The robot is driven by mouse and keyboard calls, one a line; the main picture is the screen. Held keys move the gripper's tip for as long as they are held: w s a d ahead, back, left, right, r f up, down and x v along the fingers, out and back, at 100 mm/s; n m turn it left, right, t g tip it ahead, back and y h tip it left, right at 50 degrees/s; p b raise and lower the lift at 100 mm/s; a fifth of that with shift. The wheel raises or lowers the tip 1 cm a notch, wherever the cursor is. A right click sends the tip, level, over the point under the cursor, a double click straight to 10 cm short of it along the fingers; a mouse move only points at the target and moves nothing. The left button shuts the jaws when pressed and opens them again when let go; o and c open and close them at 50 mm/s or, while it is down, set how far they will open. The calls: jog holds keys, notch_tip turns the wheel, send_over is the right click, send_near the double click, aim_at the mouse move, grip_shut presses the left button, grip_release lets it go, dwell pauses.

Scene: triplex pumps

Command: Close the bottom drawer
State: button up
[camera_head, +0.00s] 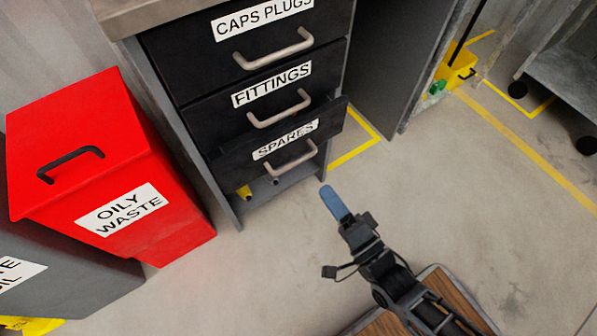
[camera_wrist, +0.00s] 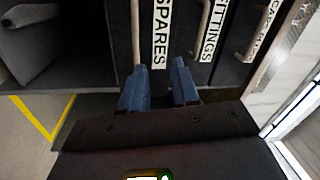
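The bottom drawer (camera_head: 285,137) has a dark front labelled SPARES and a grey bar handle (camera_head: 291,160). Its front stands out a little past the drawers above, so it looks partly open. My gripper (camera_head: 326,190) is in front of the drawer, below and to the right of its handle, apparently apart from it. In the wrist view my gripper (camera_wrist: 158,78) has two blue fingers spread with nothing between them, facing the SPARES label (camera_wrist: 161,35). The drawer's handle (camera_wrist: 136,35) is beyond the left finger there. The drawer's inside is hidden.
The FITTINGS drawer (camera_head: 266,88) and CAPS PLUGS drawer (camera_head: 255,40) above look shut. A red OILY WASTE bin (camera_head: 105,165) stands left of the cabinet. A yellow bucket (camera_head: 457,70) is at the upper right. The floor before the drawers is clear.

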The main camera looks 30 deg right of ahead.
aim_at(296, 162)
jog(key=w+f+m+b, duration=0.1)
jog(key=w, duration=0.3)
jog(key=w+f+m+b, duration=0.1)
jog(key=w, duration=0.3)
jog(key=w+m+b, duration=0.1)
jog(key=w, duration=0.4)
jog(key=shift+a+f+t, duration=0.2)
jog(key=shift+f+t, duration=0.2)
jog(key=shift+s, duration=0.1)
grip_shut()
